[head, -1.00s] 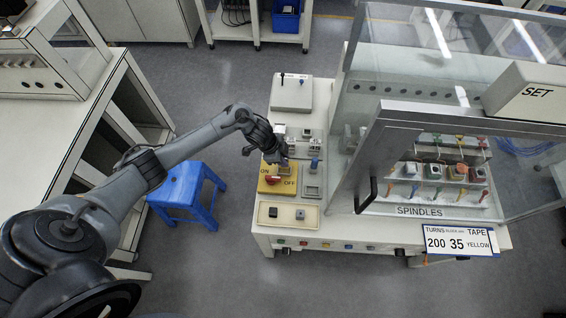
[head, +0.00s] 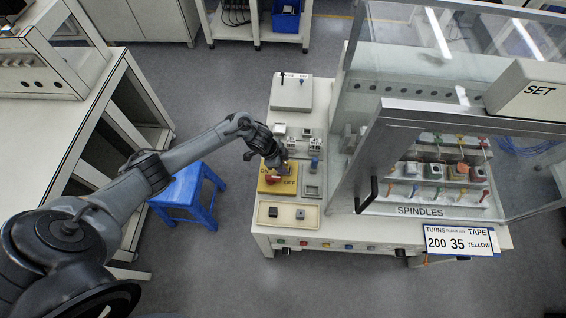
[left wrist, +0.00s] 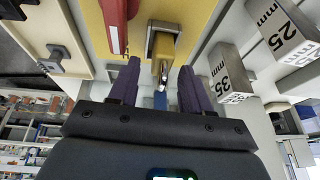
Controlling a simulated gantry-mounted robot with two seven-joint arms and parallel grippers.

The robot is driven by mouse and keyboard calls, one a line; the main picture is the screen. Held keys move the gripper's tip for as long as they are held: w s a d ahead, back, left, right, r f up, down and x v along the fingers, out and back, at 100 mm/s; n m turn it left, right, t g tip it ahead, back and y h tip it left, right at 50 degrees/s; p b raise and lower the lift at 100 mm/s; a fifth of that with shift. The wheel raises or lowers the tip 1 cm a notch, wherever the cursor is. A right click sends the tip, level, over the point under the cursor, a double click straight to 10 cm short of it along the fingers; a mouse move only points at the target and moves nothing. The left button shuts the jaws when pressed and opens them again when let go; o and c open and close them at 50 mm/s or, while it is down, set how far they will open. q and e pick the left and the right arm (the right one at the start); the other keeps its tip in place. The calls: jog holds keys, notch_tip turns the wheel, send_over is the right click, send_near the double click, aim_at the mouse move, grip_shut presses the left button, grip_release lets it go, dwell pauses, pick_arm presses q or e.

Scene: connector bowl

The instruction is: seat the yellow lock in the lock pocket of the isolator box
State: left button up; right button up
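The yellow isolator box (head: 265,186) is on the left part of the workbench, with its red switch handle (head: 273,180) between ON and OFF. In the left wrist view the yellow box (left wrist: 93,25) and red handle (left wrist: 115,24) show at the top. The yellow lock (left wrist: 164,50) appears to sit inside a grey square metal frame, the lock pocket (left wrist: 151,40), with bright metal at its near end. My left gripper (head: 279,166) is over the box. In the wrist view its purple fingers (left wrist: 157,88) are apart, with a visible gap to the lock. My right gripper is not in view.
Grey blocks marked 35 mm (left wrist: 232,75) and 25 mm (left wrist: 288,35) stand right of the lock in the wrist view. A tray with black and pale buttons (head: 288,216) lies in front of the box. A glass-sided spindle enclosure (head: 425,212) stands right; a blue stool (head: 185,190) stands left.

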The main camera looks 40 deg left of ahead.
pick_arm(q)
jog(key=shift+r, duration=0.25)
jog(key=p+v, duration=0.2)
jog(key=v, duration=0.9)
jog(key=s+d+n+t+y, duration=0.15)
jog(key=s+d+t, duration=0.3)
jog(key=d, duration=1.05)
jog(key=s+a+r+n+g, duration=0.1)
jog(key=s+r+n+g, duration=0.1)
jog(key=s, duration=0.6)
jog(key=s+a+r+n+g+y, duration=0.1)
jog(key=s+r+n, duration=0.3)
jog(key=s, duration=0.4)
jog(key=shift+r+n+g, duration=0.2)
jog(key=shift+n+g, duration=0.35)
jog(key=shift+n, duration=0.1)
